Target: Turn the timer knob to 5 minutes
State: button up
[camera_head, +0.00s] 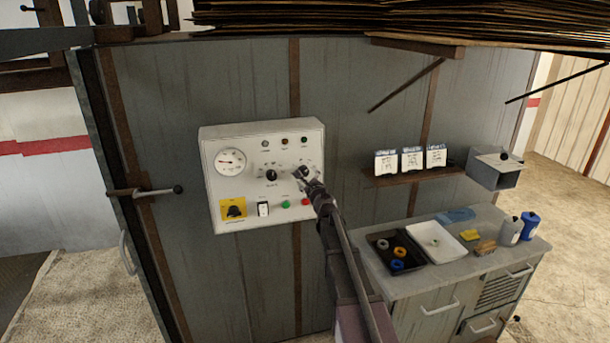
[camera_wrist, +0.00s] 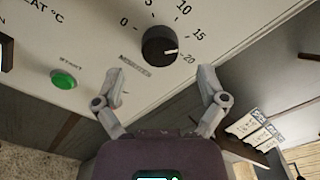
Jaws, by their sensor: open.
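The timer knob (camera_wrist: 160,45) is a round black dial on the white control panel (camera_head: 215,190). In the wrist view its white mark points right and slightly down, close to the 20 on a scale with 0, 5, 10, 15 and 20. My gripper (camera_wrist: 163,73) is open and empty. Its two grey fingertips are spread to either side below the knob, apart from it in the picture. In the head view my gripper (camera_head: 306,179) is at the right part of the panel and covers the timer knob there.
Left of it on the panel are another black knob (camera_head: 272,175), a gauge (camera_head: 231,161) and a yellow-backed switch (camera_head: 234,209). A green start button (camera_wrist: 63,79) is lower left in the wrist view. A shelf (camera_head: 400,178) and a workbench (camera_head: 425,275) stand to the right.

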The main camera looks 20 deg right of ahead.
aim_at(305, 173)
jog(key=shift+w, duration=1.7)
jog(key=c, duration=1.2)
